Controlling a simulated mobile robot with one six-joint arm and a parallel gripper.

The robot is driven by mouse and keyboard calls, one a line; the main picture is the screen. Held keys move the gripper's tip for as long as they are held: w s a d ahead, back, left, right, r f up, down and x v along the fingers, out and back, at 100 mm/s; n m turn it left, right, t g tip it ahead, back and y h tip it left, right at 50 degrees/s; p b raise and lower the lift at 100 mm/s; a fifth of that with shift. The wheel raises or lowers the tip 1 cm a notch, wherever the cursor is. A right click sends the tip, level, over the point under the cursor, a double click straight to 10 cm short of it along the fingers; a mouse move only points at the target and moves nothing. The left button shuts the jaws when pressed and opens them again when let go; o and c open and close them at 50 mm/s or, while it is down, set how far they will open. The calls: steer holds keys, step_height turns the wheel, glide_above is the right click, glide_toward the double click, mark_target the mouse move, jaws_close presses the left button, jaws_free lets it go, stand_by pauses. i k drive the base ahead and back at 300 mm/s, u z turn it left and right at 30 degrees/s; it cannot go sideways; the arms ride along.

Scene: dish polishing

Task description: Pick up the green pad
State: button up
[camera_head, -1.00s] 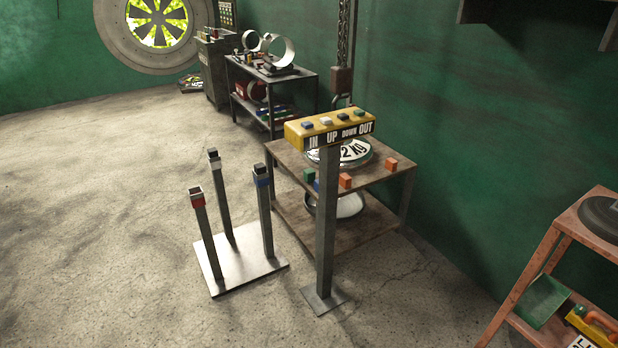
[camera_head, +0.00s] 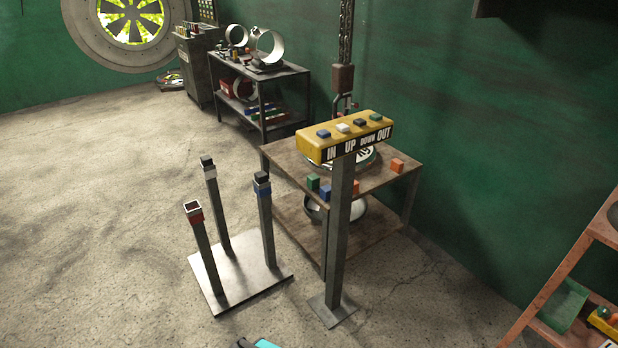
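A small green block (camera_head: 313,182), the only small green pad-like piece I can make out, sits at the front left edge of the wooden table (camera_head: 290,165). A blue block (camera_head: 325,193) is close to its right. An orange block (camera_head: 355,186) is partly hidden behind the post of the yellow control box, and another orange block (camera_head: 397,165) sits at the right. My gripper's fingers do not show. Only a teal and dark piece shows at the bottom edge, apparently part of my arm, far from the green block.
The yellow button box (camera_head: 345,137) on its grey post (camera_head: 338,240) stands in front of the table. Left of it, a metal base plate (camera_head: 240,283) carries three posts with red, white and blue bands. An orange shelf (camera_head: 570,270) is at right. Floor at left is clear.

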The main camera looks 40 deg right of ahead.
mark_target(313, 180)
steer(key=z, duration=0.05)
steer(key=i, duration=1.2)
steer(key=u, duration=0.25)
